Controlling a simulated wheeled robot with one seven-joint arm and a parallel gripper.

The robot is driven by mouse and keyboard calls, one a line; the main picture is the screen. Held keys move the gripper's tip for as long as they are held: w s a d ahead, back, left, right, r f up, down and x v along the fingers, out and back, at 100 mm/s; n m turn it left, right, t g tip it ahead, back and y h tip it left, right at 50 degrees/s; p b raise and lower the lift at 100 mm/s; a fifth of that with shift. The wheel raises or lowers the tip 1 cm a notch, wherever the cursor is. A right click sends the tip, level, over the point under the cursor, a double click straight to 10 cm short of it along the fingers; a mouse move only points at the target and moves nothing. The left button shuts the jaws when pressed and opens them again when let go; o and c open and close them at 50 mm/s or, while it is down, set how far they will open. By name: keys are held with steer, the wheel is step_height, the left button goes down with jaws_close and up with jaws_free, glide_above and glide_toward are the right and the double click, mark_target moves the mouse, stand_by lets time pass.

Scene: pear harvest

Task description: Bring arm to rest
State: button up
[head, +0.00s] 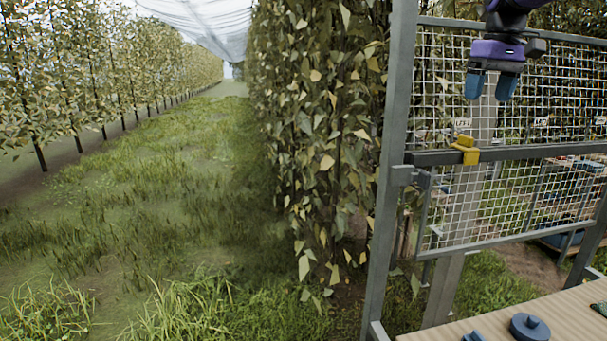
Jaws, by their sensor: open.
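My gripper (492,90) hangs at the upper right of the head view, at the end of my dark purple arm, with its blue fingertips pointing down. It is open and nothing shows between the fingers. It is in front of the wire mesh panel (515,205), above the grey crossbar, and apart from the board below. The rest of my arm runs out of the top of the view.
A grey metal post (394,150) and crossbar (560,150) with a yellow clamp (466,151) stand close by. A wooden board (560,318) at lower right bears a blue-grey knobbed disc (529,327). Leafy trees (315,130) stand left of the post; the grass lane (150,190) is open.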

steer(key=s+a+f+m+t, duration=0.1)
steer(key=s+a+f, duration=0.15)
steer(key=s, duration=0.75)
steer(key=s+a+f+t, duration=0.1)
steer(key=s+a+f, duration=0.15)
steer(key=s, duration=0.65)
steer(key=s+a+f+t, duration=0.2)
steer(key=s+a+f, duration=0.1)
steer(key=s+f, duration=0.7)
steer(key=s, duration=0.3)
steer(key=shift+a+m, duration=0.3)
steer(key=shift+s+f, duration=0.1)
stand_by(4.4)
